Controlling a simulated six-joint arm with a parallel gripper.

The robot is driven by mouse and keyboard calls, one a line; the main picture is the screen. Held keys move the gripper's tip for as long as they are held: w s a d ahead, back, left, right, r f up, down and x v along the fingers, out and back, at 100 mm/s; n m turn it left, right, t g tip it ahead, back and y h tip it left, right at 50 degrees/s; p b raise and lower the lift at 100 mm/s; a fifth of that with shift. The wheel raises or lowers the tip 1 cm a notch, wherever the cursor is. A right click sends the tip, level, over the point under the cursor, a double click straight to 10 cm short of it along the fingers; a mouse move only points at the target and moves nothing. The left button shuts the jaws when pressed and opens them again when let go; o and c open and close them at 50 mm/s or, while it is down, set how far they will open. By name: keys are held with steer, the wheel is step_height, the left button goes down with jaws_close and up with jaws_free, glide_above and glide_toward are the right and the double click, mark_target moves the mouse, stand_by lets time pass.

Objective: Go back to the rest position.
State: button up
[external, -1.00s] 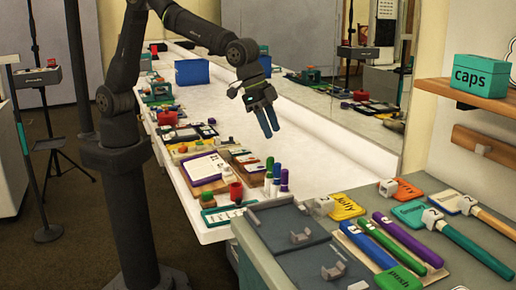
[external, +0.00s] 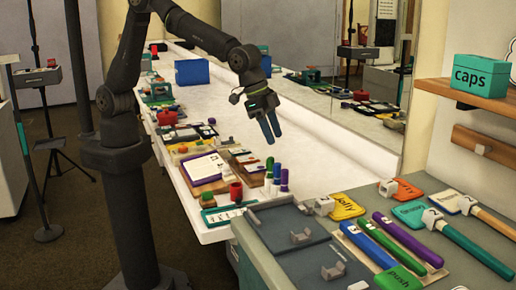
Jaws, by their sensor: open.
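My gripper (external: 271,131) hangs over the white counter (external: 320,160), pointing down. Its two blue-grey fingers are slightly apart with nothing between them. It is clear of the small items on the counter's left side and of the markers in front of it.
Capped markers (external: 276,178) and a red cup (external: 236,191) stand near the counter's front end. A grey tray (external: 283,240), coloured pens (external: 387,243) and labelled tags lie on the nearer bench. A teal "caps" box (external: 482,77) sits on a shelf. A mirror lines the counter's right side.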

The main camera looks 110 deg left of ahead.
mark_target(287, 171)
steer(key=x, duration=1.2)
steer(key=shift+r, duration=0.25)
